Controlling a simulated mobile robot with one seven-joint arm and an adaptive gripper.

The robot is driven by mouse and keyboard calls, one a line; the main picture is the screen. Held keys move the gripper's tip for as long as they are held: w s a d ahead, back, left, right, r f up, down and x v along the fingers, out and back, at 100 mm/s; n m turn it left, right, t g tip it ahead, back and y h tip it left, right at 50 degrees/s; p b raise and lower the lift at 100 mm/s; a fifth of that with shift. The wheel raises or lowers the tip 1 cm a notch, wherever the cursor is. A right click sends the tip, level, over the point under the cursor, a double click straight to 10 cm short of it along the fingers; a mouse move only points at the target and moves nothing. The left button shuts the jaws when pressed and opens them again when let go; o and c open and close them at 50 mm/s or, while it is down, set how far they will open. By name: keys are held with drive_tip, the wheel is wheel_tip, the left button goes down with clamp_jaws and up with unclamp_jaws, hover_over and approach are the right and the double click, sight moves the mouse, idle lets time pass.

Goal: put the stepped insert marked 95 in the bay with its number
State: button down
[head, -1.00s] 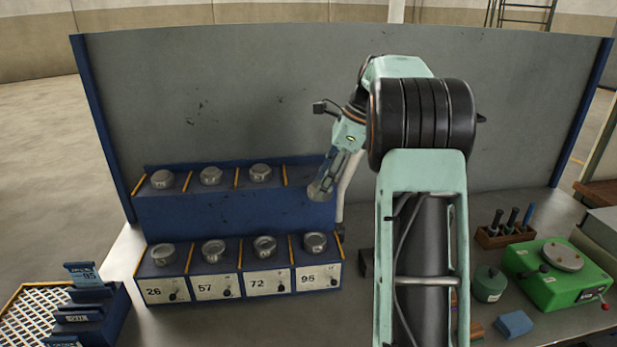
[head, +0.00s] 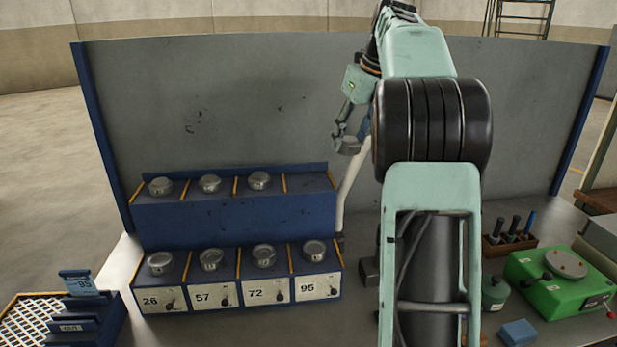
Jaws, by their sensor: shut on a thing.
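My gripper (head: 347,138) is up in front of the grey back panel, right of the blue rack. It is shut on a round metal insert (head: 349,147), whose mark I cannot read from here. The blue rack (head: 232,221) has an upper row with three round inserts at left and an empty spot at its right end. The lower row has bays labelled 26, 57, 72 and 95. The bay marked 95 (head: 319,288) is the rightmost and has a round metal insert (head: 314,251) on top.
At right are a green device (head: 562,283), a tool block (head: 509,241) and a blue block (head: 518,332).

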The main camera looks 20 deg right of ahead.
drive_tip(key=w+a+f, duration=0.2)
drive_tip(key=w, duration=0.1)
drive_tip(key=w+a+f+p, duration=0.1)
drive_tip(key=w+f, duration=0.2)
drive_tip(key=w+a+f, duration=0.2)
drive_tip(key=w, duration=0.2)
drive_tip(key=shift+a+f, duration=0.25)
drive_tip(key=shift+a, duration=0.05)
drive_tip(key=shift+w+a+f+p, duration=0.35)
drive_tip(key=shift+w+f, duration=0.1)
drive_tip(key=shift+f, duration=0.25)
drive_tip(key=shift+w+f, duration=0.15)
drive_tip(key=shift+f, duration=1.55)
drive_tip(key=shift+f, duration=0.15)
drive_tip(key=c, duration=1.1)
unclamp_jaws()
drive_tip(key=shift+f, duration=0.1)
drive_tip(key=v, duration=1.2)
